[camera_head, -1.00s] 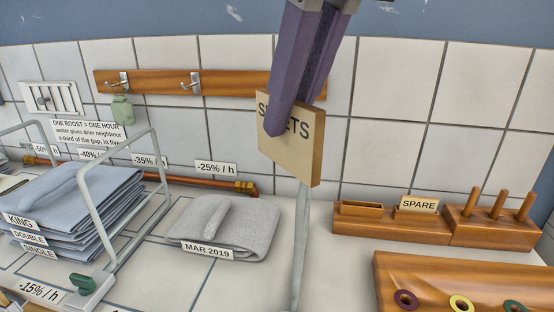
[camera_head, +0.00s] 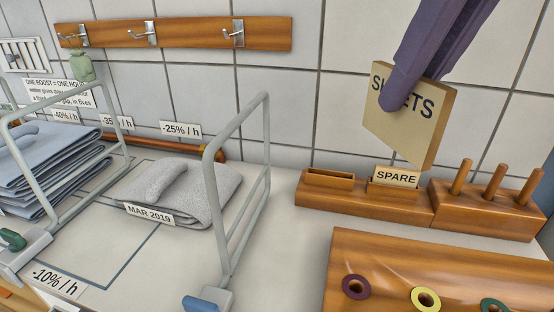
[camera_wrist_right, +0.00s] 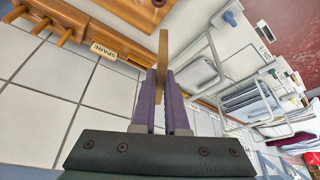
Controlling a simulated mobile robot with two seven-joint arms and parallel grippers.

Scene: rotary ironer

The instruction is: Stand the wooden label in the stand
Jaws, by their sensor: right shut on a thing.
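The wooden label (camera_head: 428,133), a pale board reading "SHEETS" with some letters covered, is held by my right gripper (camera_head: 400,95). The purple fingers are shut on its upper part, and it hangs upright, turned at an angle. In the right wrist view the label (camera_wrist_right: 163,60) shows edge-on between the fingers (camera_wrist_right: 162,82). The wooden stand (camera_head: 350,202) is on the counter below. Its left slot (camera_head: 330,177) looks empty, and a small "SPARE" label (camera_head: 396,176) stands in its right slot. The label appears above the "SPARE" side. My left gripper is out of view.
A block with upright pegs (camera_head: 490,208) adjoins the stand on the right. A wooden board with coloured rings (camera_head: 400,260) lies in front. A wire frame (camera_head: 232,180) and a folded grey cloth (camera_head: 180,190) are to the left. Some counter between frame and stand is clear.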

